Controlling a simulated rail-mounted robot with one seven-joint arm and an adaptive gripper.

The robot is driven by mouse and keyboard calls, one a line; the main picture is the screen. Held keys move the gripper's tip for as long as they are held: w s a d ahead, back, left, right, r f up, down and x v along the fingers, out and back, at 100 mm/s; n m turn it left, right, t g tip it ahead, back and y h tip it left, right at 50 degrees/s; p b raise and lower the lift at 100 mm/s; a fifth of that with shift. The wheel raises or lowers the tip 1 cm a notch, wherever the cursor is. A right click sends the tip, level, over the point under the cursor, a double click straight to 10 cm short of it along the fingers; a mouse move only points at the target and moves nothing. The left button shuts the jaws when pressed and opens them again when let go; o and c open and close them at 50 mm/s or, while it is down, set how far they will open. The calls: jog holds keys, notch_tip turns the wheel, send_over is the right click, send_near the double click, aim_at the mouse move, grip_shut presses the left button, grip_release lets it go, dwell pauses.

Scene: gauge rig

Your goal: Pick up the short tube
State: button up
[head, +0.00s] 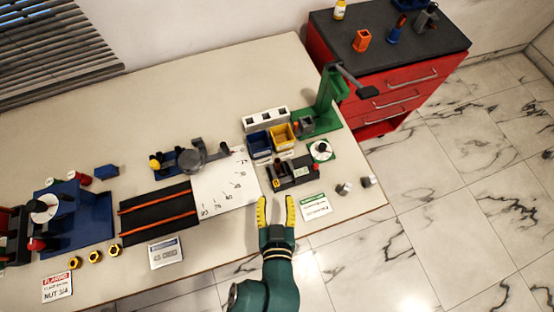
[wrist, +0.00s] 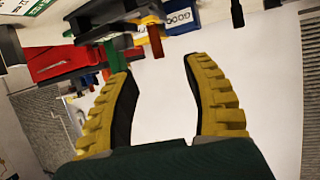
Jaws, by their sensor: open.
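My gripper (head: 275,204) is open and empty, at the front edge of the workbench, just in front of a small black rack (head: 293,175). In the wrist view my gripper (wrist: 162,68) has its two yellow ribbed fingers spread with nothing between them. The rack holds several small upright pieces, among them a brown one (head: 277,181) at its left end. The wrist view, tilted over, shows a brown round piece (wrist: 155,40) beyond the fingertips. I cannot tell for certain which piece is the short tube.
A white card (head: 315,206) lies right of my gripper, with two small metal pieces (head: 343,188) beyond it. Blue and yellow bins (head: 258,143) and a green stand (head: 325,100) are behind the rack. A marked white sheet (head: 225,185) lies to the left.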

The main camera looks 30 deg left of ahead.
jog(key=b, duration=0.1)
send_near(277, 165)
jog(key=w+a+f, duration=0.2)
jog(key=w+f, duration=0.1)
jog(key=shift+w+a+f, duration=0.2)
jog(key=shift+w+a, duration=0.15)
jog(key=w, duration=0.1)
jog(key=w+a+b, duration=0.1)
jog(key=w, duration=0.1)
jog(key=w+a+f, duration=0.1)
jog(key=w, duration=0.1)
jog(key=shift+w, duration=0.2)
grip_shut()
